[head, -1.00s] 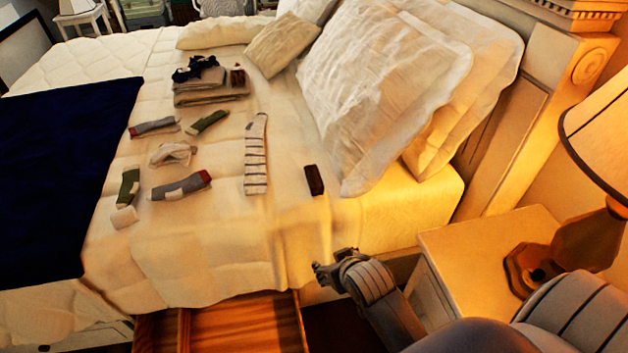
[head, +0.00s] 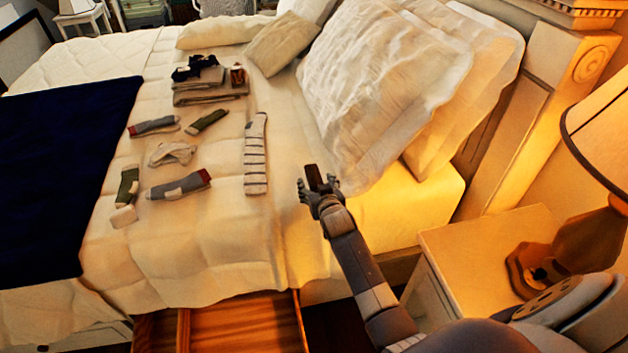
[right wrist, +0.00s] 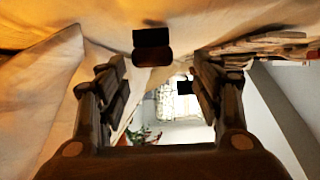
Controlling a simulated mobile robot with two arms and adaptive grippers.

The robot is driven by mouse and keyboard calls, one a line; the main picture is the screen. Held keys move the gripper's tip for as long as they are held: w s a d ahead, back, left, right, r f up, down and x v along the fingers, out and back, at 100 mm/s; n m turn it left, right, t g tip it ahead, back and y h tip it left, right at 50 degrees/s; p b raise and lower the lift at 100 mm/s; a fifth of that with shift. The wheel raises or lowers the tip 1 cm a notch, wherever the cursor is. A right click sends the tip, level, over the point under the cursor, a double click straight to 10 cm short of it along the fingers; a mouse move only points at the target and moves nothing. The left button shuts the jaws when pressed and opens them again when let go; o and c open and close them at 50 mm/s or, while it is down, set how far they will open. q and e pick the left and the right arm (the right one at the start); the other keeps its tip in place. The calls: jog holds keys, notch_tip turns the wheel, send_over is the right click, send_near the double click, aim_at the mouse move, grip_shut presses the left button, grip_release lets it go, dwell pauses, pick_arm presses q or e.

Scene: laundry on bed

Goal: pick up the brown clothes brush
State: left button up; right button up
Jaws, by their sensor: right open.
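The brown clothes brush (head: 313,174) is a small dark brown block lying on the bed near the pillows. My right gripper (head: 319,187) is open right at it, its fingers spread to either side, and partly hides it in the head view. In the right wrist view, the brush (right wrist: 152,48) shows between and beyond the open fingertips of my right gripper (right wrist: 152,75), and no finger visibly touches it. My left gripper is not in view.
Several socks (head: 256,155) lie left of the brush. Folded clothes (head: 210,92) bear a small brown object (head: 238,75). A large white pillow (head: 385,85) stands close on the right. A nightstand (head: 470,240) with a lamp (head: 585,240) is nearer, and an open drawer (head: 240,325) lies below.

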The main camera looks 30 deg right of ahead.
aim_at(315, 178)
jog(key=shift+d+r+b+x, duration=0.1)
jog(key=shift+d+b+x, duration=0.1)
jog(key=shift+x, duration=1.35)
jog(key=shift+d+r+b+x, duration=0.15)
jog(key=shift+x, duration=1.35)
jog(key=shift+c, duration=0.6)
jog(key=c, duration=1.1)
